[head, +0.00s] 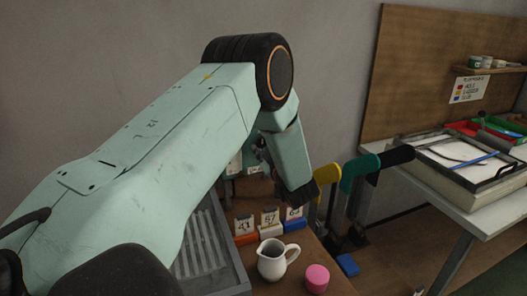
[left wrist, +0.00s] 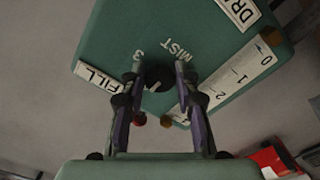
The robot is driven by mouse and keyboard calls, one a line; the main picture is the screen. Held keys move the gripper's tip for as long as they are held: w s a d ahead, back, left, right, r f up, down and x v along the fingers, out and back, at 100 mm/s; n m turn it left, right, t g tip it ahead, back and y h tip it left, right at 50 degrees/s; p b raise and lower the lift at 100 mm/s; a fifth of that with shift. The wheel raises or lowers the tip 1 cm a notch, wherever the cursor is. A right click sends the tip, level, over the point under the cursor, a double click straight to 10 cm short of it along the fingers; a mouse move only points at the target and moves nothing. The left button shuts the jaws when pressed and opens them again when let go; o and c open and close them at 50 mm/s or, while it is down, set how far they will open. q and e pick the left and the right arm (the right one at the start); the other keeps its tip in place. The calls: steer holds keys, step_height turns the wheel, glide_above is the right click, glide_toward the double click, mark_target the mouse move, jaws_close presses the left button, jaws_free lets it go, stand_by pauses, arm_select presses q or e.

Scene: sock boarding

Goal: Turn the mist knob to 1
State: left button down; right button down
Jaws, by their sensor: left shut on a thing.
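The mist knob (left wrist: 158,76) is a dark round knob with a white pointer mark, on a green panel (left wrist: 115,38) in the left wrist view. The word MIST and a 3 are printed beside it; any other numerals around it are hidden. The white mark slants toward the lower left of that view. My left gripper (left wrist: 158,86) has its two fingers on either side of the knob and is shut on it. In the head view my left arm hides most of the panel and the gripper. My right gripper is not in view.
The panel also bears a FILL label (left wrist: 98,76) and a strip numbered 0, 1, 2 (left wrist: 240,70). In the head view a white jug (head: 272,262), a pink cylinder (head: 317,278) and number cards (head: 270,218) stand near a grey ribbed tray (head: 203,250).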

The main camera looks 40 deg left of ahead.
arm_select(q)
steer(key=shift+n, duration=0.6)
steer(key=shift+b, duration=0.3)
steer(key=c, duration=1.4)
jaws_free()
steer(key=shift+c, duration=0.2)
steer(key=o, duration=0.4)
steer(key=shift+s+r, duration=0.1)
steer(key=shift+s, duration=0.05)
steer(key=v, duration=1.2)
